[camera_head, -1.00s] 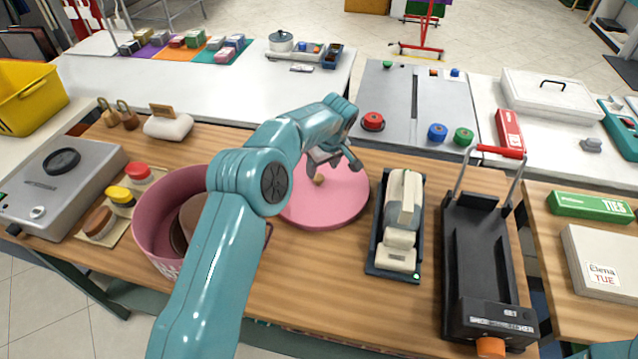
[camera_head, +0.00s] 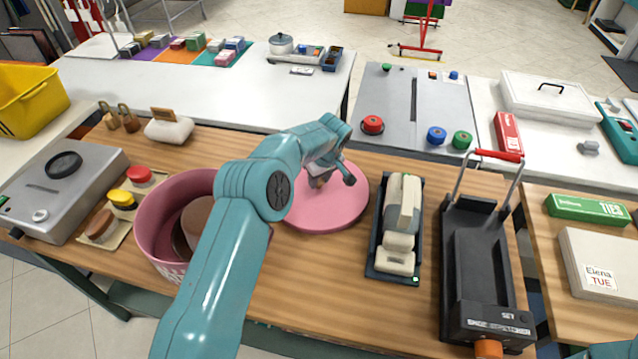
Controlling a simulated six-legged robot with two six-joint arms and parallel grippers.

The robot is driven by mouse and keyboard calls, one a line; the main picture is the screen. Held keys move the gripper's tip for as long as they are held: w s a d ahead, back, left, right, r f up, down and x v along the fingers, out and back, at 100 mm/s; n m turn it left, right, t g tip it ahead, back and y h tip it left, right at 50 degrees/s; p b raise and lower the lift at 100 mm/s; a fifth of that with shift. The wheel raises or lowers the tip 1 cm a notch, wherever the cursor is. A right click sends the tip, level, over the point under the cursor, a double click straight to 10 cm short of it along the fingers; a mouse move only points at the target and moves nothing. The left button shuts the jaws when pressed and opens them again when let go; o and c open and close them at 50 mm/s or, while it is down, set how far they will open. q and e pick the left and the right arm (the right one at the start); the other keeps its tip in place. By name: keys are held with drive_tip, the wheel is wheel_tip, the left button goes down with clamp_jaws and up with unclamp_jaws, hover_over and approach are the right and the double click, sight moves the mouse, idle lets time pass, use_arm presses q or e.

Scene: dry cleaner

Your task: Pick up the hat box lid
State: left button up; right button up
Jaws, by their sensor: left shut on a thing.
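The hat box lid (camera_head: 330,208) is a round pink disc lying on the wooden table, right of the pink hat box (camera_head: 152,242). My left gripper (camera_head: 325,180) is over the lid's middle, shut on its small knob, which the fingers mostly hide. The lid looks flat on the table; I cannot see a gap under it. The hat box is open, with a brown round thing (camera_head: 195,222) inside, and my left arm hides part of both. My right gripper is out of view.
A black tray with cream pieces (camera_head: 398,225) stands close right of the lid, then a black device with a red-handled frame (camera_head: 482,265). A white roll-shaped cushion (camera_head: 168,130) lies behind, left. A grey metal box (camera_head: 60,195) and coloured-lid jars (camera_head: 122,200) are at left.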

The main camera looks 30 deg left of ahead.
use_arm(q)
wheel_tip(320, 180, up, 12)
wheel_tip(320, 180, up, 8)
drive_tip(key=p, duration=0.3)
hover_over(319, 181)
drive_tip(key=shift+r, duration=0.1)
